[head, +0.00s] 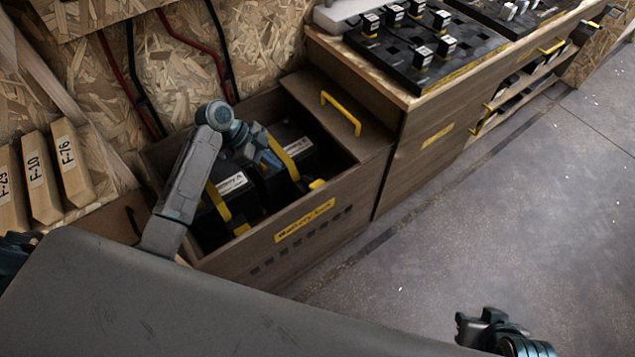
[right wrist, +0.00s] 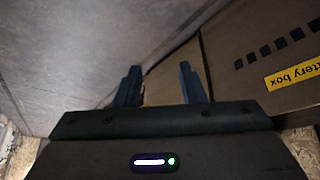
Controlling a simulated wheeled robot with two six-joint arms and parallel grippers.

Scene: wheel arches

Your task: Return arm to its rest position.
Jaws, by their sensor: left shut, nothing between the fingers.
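My left arm reaches in from the left in the head view and bends down over the open wooden battery box (head: 345,205). My left gripper (head: 276,163) is shut and empty, close above or beside the black batteries in the box. One battery (head: 238,190) with a yellow strap is at the left, and another battery (head: 300,155) with a yellow strap is at the right. Whether the gripper touches one I cannot tell. My right gripper (head: 476,326) shows at the bottom right of the head view. In the right wrist view its fingers (right wrist: 160,86) stand apart with nothing between them.
A wooden counter (head: 395,85) with a black tray (head: 400,60) of small parts adjoins the box on the right. Labelled wooden blocks (head: 72,165) stand at the left. A chipboard wall (head: 250,45) with cables is behind. The grey floor (head: 510,210) at the right is clear.

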